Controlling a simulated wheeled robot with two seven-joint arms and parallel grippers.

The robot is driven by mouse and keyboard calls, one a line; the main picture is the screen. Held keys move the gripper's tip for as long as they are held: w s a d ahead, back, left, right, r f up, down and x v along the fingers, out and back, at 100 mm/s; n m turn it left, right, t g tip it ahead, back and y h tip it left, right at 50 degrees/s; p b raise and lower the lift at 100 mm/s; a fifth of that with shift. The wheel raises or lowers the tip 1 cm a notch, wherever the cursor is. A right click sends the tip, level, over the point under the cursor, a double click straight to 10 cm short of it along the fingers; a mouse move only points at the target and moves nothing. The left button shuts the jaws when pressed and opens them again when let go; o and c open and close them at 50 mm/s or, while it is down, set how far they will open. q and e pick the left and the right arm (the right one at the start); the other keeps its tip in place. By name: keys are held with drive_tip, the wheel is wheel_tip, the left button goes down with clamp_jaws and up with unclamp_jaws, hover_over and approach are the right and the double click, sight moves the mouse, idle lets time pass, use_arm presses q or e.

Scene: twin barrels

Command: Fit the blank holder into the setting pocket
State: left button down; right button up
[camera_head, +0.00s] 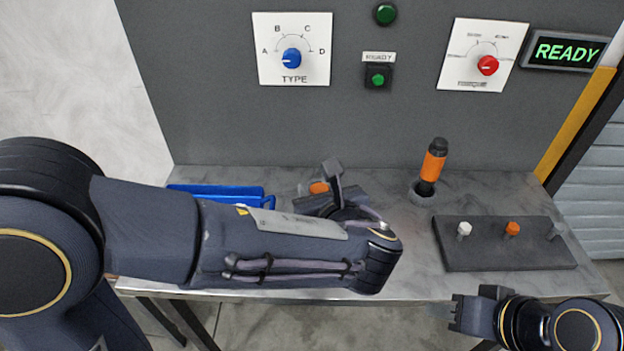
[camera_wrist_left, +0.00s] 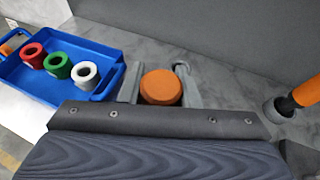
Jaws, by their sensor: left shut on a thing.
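My left gripper (camera_head: 322,190) is over the middle of the bench, partly hidden by its own forearm in the head view. It is shut on an orange round-topped piece (camera_wrist_left: 161,87), seen between its two grey fingers in the left wrist view; whether this is the blank holder I cannot tell. An orange and black tool (camera_head: 433,163) stands slightly tilted in a grey ring-shaped socket (camera_head: 418,196), to the right of the left gripper and apart from it. No pocket is clearly seen under the held piece. My right gripper (camera_head: 470,312) is off the front edge at lower right; its jaw opening is unclear.
A blue tray (camera_wrist_left: 105,51) holds a red, a green and a white ring. A dark block (camera_head: 500,256) with white, orange and grey pegs lies at the right. The back panel carries a blue TYPE knob (camera_head: 291,58), a red knob (camera_head: 487,65) and a lit READY sign (camera_head: 566,51).

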use_arm(q)
drive_tip(key=shift+s+r, duration=0.1)
wheel_tip(320, 180, down, 5)
drive_tip(key=b, duration=0.3)
drive_tip(key=shift+b, duration=0.35)
drive_tip(key=shift+f+b, duration=0.35)
drive_tip(key=shift+f, duration=0.15)
drive_tip(key=shift+p, duration=0.3)
idle(1.1)
drive_tip(key=shift+f+b, duration=1.85)
drive_tip(key=shift+f, duration=0.45)
drive_tip(key=c, duration=1)
unclamp_jaws()
drive_tip(key=shift+o, duration=0.2)
